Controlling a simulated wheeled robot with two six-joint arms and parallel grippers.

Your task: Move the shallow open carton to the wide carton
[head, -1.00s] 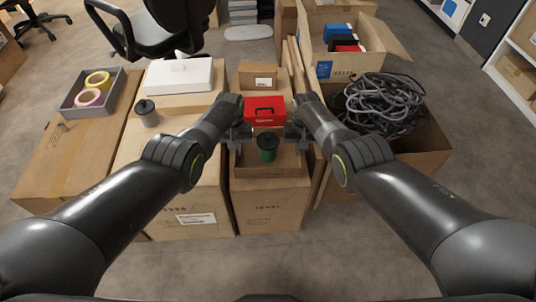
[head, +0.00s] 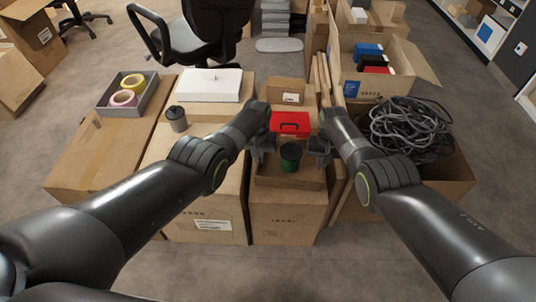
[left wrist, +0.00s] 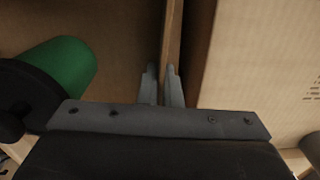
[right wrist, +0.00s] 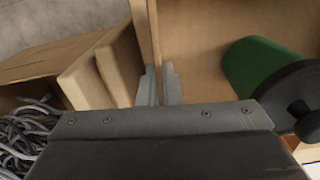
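The shallow open carton (head: 288,182) sits on the middle carton, with a green cup with a black lid (head: 290,158) inside it. My left gripper (head: 262,150) is shut on its left wall, which shows between the fingers in the left wrist view (left wrist: 172,35). My right gripper (head: 320,150) is shut on its right wall, seen edge-on in the right wrist view (right wrist: 153,35). I cannot tell whether its base is clear of the surface below. The wide carton (head: 205,205) stands directly left, its top partly hidden by my left arm.
A grey tray (head: 128,95) with tape rolls lies farther left. A red case (head: 290,122) is just behind the shallow carton. An open carton with cables (head: 410,128) is right.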

